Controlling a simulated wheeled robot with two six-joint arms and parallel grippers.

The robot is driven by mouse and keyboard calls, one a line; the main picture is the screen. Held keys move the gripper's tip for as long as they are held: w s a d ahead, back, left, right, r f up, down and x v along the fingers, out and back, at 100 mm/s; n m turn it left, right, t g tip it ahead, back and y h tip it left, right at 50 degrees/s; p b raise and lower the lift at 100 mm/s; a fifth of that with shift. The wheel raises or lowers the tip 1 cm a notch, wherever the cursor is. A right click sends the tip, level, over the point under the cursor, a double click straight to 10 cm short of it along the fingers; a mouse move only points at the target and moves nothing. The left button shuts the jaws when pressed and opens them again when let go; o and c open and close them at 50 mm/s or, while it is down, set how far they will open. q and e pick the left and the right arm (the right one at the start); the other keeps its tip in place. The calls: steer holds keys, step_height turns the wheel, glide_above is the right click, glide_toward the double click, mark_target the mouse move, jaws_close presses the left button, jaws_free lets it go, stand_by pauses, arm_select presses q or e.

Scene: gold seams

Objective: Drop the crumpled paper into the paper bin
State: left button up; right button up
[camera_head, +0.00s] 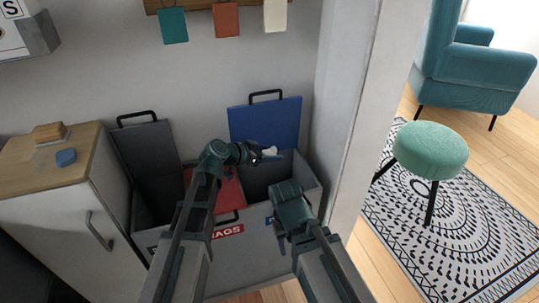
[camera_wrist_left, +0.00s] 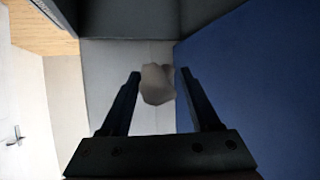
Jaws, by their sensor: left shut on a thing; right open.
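The crumpled paper (camera_head: 270,152) is a small whitish lump between the fingertips of my left gripper (camera_head: 262,155). It shows between both fingers in the left wrist view (camera_wrist_left: 157,84). My left gripper is shut on it, above the right-hand bin and in front of its raised blue lid (camera_head: 265,120). This blue-lidded bin (camera_head: 307,180) stands open with a dark inside; its front label is mostly hidden by my right arm. The blue lid fills the right of the left wrist view (camera_wrist_left: 260,80). My right gripper (camera_head: 281,238) is open and empty in front of the bins.
A red-lidded middle bin, labelled RAGS (camera_head: 227,231), has its lid down. The left bin's dark grey lid (camera_head: 147,160) is raised. A wood-topped cabinet (camera_head: 30,165) stands left. A wall edge (camera_head: 350,110) closes off the right side.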

arm_select(q)
step_height(320, 180, down, 6)
steer(key=b, duration=0.5)
steer(key=shift+r, duration=0.2)
steer(key=o, duration=1.4)
steer(key=shift+c, duration=0.2)
steer(key=shift+r, duration=0.1)
steer(key=p+v, duration=0.6)
steer(key=v, duration=0.7)
steer(key=shift+s+a+p, duration=0.2)
steer(key=shift+a+p, duration=0.1)
steer(key=shift+r, duration=0.1)
